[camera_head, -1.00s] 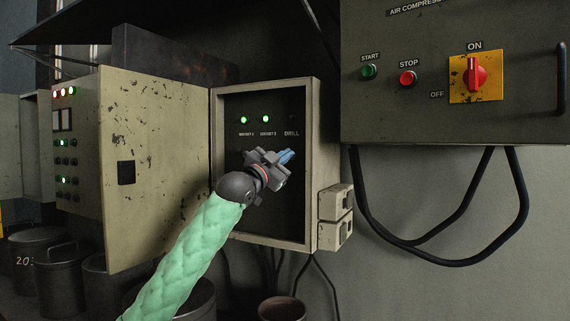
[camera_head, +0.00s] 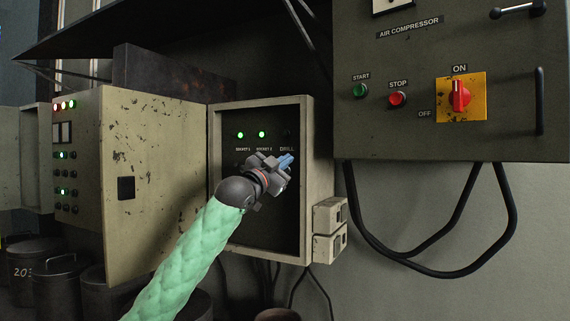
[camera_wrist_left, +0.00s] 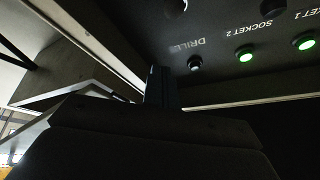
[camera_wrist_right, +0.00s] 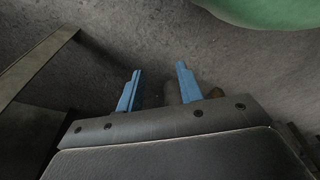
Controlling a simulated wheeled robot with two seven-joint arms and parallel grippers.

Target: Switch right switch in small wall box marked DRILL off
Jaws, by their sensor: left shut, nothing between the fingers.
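The small wall box (camera_head: 309,185) stands open in the head view. Its dark panel has two lit green lamps over SOCKET 1 and SOCKET 2, and a DRILL label (camera_head: 287,149). The DRILL lamp (camera_wrist_left: 195,63) looks unlit in the left wrist view, where the panel appears upside down. A dark round knob (camera_wrist_left: 175,8) shows at that view's top edge, near DRILL. My left gripper (camera_head: 287,161) is shut and empty, just below the DRILL label; contact cannot be told. It hides the panel's switches in the head view. My right gripper (camera_wrist_right: 160,88) is open and empty, away from the box.
The box's door (camera_head: 150,190) hangs open to the left. A larger air compressor box (camera_head: 440,135) with a red rotary switch is at upper right, cables hanging below. Small outlet boxes (camera_head: 329,230) are on the wall box's right side. Dark bins (camera_head: 35,270) stand lower left.

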